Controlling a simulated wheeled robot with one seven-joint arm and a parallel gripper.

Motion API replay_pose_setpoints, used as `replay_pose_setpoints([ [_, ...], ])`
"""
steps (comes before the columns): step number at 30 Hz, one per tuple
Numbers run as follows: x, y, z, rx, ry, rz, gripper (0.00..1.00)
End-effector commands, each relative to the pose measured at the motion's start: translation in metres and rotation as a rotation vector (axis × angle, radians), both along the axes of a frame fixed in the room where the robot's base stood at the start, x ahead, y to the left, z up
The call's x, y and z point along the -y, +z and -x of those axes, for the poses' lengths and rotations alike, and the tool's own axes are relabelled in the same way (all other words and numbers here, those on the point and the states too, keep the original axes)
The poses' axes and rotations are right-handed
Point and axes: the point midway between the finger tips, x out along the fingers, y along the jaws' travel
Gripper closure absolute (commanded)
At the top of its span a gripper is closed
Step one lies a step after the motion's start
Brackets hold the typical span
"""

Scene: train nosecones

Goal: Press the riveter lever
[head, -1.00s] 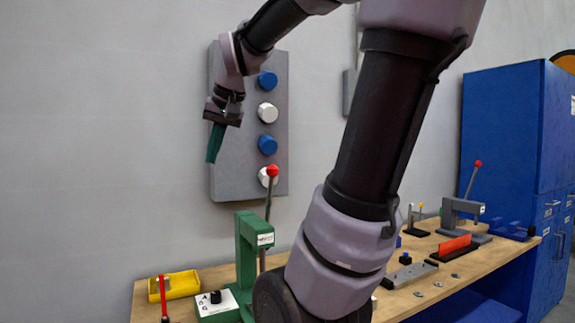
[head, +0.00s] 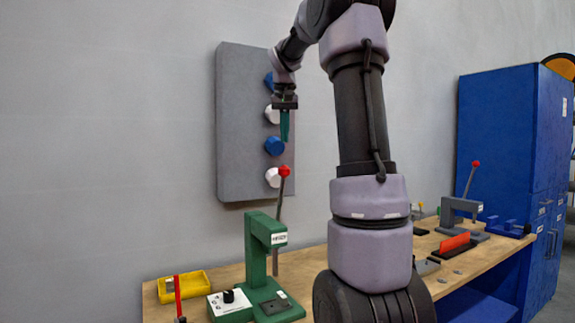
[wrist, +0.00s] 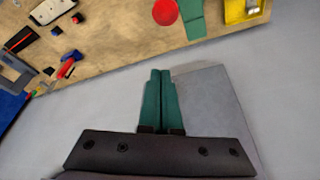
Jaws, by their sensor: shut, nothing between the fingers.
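A green bench press (head: 258,262) stands on the near end of the workbench, with a dark lever (head: 278,225) rising upright to a red ball knob (head: 283,171). A second, grey press (head: 452,213) with a red-topped lever (head: 470,180) stands further right; no readable label tells which is the riveter. My gripper (head: 284,139) points down, its teal fingers shut and empty, a little above the near red knob in the head view. In the wrist view, the shut fingers (wrist: 160,72) are apart from the red knob (wrist: 166,12), which covers part of the green press (wrist: 191,14).
A grey wall panel (head: 236,120) with blue and white knobs is behind my gripper. On the workbench (head: 315,262) are a yellow bin (head: 195,284), a white control box (head: 229,305) and a red upright handle (head: 178,295). A blue cabinet (head: 500,140) stands at the right.

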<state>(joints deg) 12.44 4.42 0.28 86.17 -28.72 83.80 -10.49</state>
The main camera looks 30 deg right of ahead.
Motion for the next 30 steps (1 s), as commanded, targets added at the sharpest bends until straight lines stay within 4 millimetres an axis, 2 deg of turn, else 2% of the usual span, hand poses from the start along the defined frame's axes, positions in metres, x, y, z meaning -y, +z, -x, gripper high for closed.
replay_pose_setpoints([
  [5, 0.0, -0.002, -0.001, -0.001, 0.0, -0.001, 1.0],
  [8, 0.001, -0.01, -0.003, -0.002, 0.001, -0.001, 1.0],
  [22, 0.014, -0.099, -0.03, -0.004, 0.001, -0.001, 1.0],
  [24, 0.007, -0.094, -0.016, 0.002, 0.002, -0.001, 1.0],
  [30, -0.001, -0.094, 0.003, 0.001, 0.0, 0.0, 1.0],
])
